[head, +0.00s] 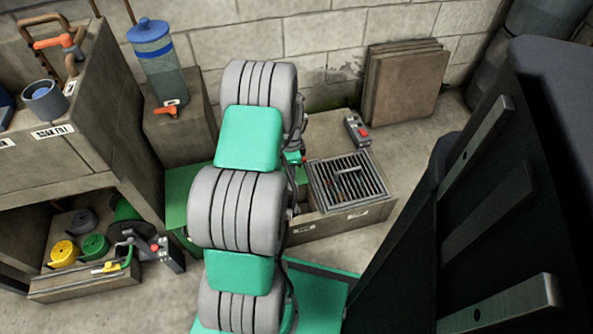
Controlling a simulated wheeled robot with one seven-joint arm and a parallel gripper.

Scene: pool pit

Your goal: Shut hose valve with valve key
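My grey and teal arm rises through the middle of the head view, and I cannot make out its gripper or fingertips. A small fitting with a yellow piece and a green curved part (112,266) is at the front of the low tray at lower left; it may be the hose valve, but it is too small to be sure. A dark grey and black object with a red spot (158,248) stands beside it. I cannot identify a valve key. Small coloured things show under the metal grate (346,183), too small to name. My arm hides part of the middle.
A low tray (75,289) holds yellow, green and dark rolls under the left bench (85,150). A blue-lidded dispenser (160,62) stands on a block. A grey and red box (357,131) lies behind the grate. Brown boards (405,84) lean on the wall. Bare floor lies right of the grate.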

